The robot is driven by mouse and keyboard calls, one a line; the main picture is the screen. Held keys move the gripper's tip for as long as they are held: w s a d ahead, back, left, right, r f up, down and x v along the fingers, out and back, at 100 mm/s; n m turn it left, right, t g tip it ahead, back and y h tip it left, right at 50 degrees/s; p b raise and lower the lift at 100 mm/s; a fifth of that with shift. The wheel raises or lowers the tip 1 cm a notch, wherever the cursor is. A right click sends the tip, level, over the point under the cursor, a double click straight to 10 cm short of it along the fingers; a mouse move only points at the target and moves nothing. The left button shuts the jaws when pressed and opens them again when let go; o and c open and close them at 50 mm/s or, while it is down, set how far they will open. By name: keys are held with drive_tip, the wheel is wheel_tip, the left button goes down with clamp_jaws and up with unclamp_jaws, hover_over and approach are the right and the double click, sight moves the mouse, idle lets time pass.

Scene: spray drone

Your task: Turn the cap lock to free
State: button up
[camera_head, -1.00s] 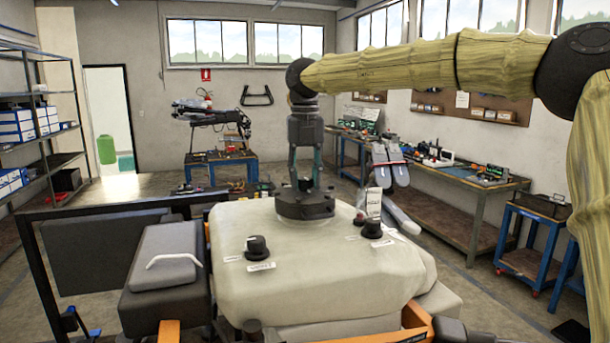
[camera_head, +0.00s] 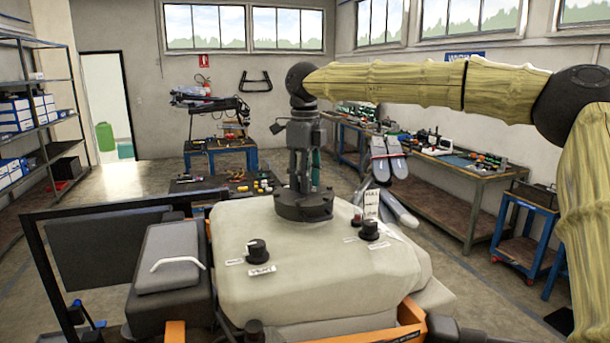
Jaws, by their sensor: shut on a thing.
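The off-white tank (camera_head: 320,275) of the spray drone fills the lower middle. A round dark cap (camera_head: 303,206) with a notched rim sits on top of it. My gripper (camera_head: 302,186) points straight down from above and is shut on the upper part of the cap. Its fingers now line up nearly one behind the other, hiding much of the grip. Two black knobs stand on the tank: one front left (camera_head: 257,250), one to the right of the cap (camera_head: 370,230). Small labels lie beside them, too small to read surely.
A white upright tag (camera_head: 371,204) stands close to the right of the cap. Grey folded parts (camera_head: 388,158) rise behind it. A dark frame bar (camera_head: 110,207) runs along the left. Workbenches (camera_head: 455,175) line the right wall. The air left of my gripper is clear.

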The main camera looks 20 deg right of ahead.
drive_tip(key=n, duration=0.3)
drive_tip(key=shift+f+n, duration=0.2)
drive_tip(key=shift+n, duration=0.1)
drive_tip(key=shift+w+r+n, duration=0.1)
drive_tip(key=shift+n, duration=1.4)
drive_tip(key=shift+r, duration=0.1)
drive_tip(key=o, duration=0.9)
drive_tip(key=shift+o, duration=0.7)
drive_tip(key=shift+d, duration=0.15)
